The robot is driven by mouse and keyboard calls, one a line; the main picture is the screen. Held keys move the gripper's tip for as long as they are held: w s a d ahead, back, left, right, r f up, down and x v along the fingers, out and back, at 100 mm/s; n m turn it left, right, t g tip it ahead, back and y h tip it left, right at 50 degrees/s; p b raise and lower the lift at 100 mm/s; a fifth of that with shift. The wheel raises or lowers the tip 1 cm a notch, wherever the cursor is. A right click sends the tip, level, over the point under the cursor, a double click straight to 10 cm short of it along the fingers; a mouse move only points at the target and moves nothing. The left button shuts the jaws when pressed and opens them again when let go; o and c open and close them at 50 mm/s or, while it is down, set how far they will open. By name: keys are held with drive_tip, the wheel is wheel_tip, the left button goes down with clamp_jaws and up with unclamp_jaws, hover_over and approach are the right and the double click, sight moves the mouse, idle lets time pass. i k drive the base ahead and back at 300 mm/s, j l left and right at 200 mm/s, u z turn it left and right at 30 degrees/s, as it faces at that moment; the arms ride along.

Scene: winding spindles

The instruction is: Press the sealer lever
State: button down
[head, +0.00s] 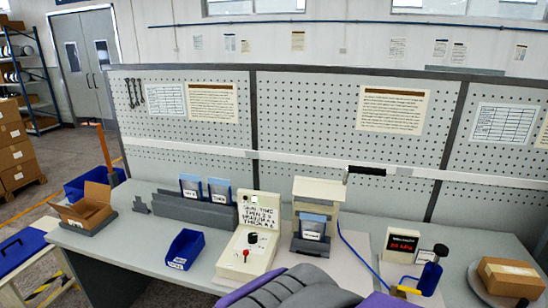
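The sealer (317,191) is a cream machine standing on the middle of the bench. Its lever ends in a black handle (366,171) that sticks out at the upper right, raised in front of the pegboard. A blue pouch with a white label (312,227) stands upright in a dark grey holder at the front of the sealer. No gripper fingers show in the head view. Grey ridged and purple parts of my own body fill the bottom middle and cover the bench's front edge there.
A cream control box (250,232) with a sign, black knob and red button stands left of the sealer. Right are a red-digit display (403,242) and a blue-black device (431,275). A blue bin (185,249), a rack (194,209) with pouches and cardboard boxes (511,277) also stand here.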

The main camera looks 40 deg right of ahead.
sight(306, 190)
drive_tip(key=z, duration=1.7)
